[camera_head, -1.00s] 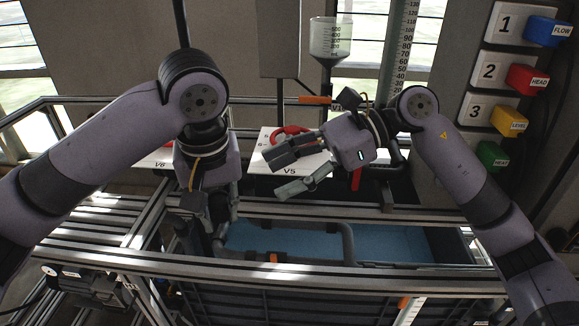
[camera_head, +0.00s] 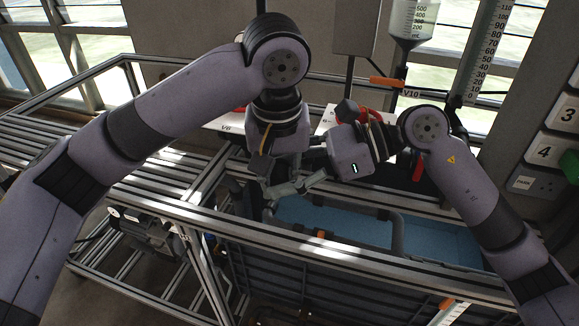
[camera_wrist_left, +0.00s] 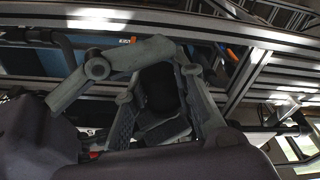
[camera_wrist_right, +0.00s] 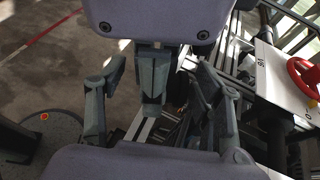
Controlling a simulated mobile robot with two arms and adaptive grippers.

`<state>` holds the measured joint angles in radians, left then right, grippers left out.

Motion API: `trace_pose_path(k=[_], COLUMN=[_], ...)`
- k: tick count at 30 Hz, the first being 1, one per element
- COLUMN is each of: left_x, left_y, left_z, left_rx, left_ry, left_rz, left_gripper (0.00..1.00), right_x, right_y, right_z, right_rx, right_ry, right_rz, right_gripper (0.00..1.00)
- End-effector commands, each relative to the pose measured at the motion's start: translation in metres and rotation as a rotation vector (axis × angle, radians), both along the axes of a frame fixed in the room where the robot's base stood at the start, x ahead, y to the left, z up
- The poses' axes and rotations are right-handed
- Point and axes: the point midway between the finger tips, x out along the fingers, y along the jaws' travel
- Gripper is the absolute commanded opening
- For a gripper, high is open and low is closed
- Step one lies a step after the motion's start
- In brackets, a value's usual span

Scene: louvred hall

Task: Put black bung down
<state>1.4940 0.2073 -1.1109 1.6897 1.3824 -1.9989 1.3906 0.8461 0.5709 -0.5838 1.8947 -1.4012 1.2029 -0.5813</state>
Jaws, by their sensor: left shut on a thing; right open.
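The black bung (camera_wrist_left: 158,88) shows as a dark form between the fingers of my left gripper (camera_wrist_left: 160,108) in the left wrist view. The left gripper is shut on it. In the head view the left gripper (camera_head: 268,188) hangs down over the rail beside the blue tank, and the bung cannot be made out there. My right gripper (camera_head: 303,174) points left, close against the left one. In the right wrist view the right gripper (camera_wrist_right: 152,112) is open, with a left gripper finger between its fingers. Whether they touch cannot be told.
A blue-lined tank (camera_head: 345,222) lies below, framed by metal rails (camera_head: 300,240). White panels, one marked V6 (camera_head: 226,127), stand behind the grippers. A red handwheel (camera_wrist_right: 305,78) shows in the right wrist view. A graduated funnel (camera_head: 413,22) and numbered plates stand at right.

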Motion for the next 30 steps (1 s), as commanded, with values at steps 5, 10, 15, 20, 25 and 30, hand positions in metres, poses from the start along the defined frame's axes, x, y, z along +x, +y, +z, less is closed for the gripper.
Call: trace_pose_path(k=[5, 10, 15, 20, 25, 30], left_x=[0.0, 0.0, -0.0001, -0.0001, -0.0001, -0.0001], left_y=[-0.0001, -0.0001, -0.0001, -0.0002, -0.0002, -0.0001], left_z=[0.0001, 0.0001, 0.0001, 0.0001, 0.0001, 0.0001], left_rx=[0.0, 0.0, 0.0, 0.0, 0.0, 0.0], left_ry=[0.0, 0.0, 0.0, 0.0, 0.0, 0.0], left_rz=[0.0, 0.0, 0.0, 0.0, 0.0, 0.0], left_gripper=[0.0, 0.0, 0.0, 0.0, 0.0, 0.0], right_x=[0.0001, 0.0001, 0.0002, 0.0004, 0.0004, 0.0002], right_y=[-0.0003, -0.0003, -0.0004, -0.0005, -0.0005, -0.0004], right_z=[0.0001, 0.0002, 0.0003, 0.0003, 0.0003, 0.0003], right_rx=[0.0, 0.0, 0.0, 0.0, 0.001, 0.0], right_ry=[0.0, 0.0, 0.0, 0.0, 0.0, 0.0], right_rz=[0.0, 0.0, -0.001, -0.001, -0.001, -0.001], right_gripper=[0.53, 0.42, 0.3, 0.2, 0.57, 0.61])
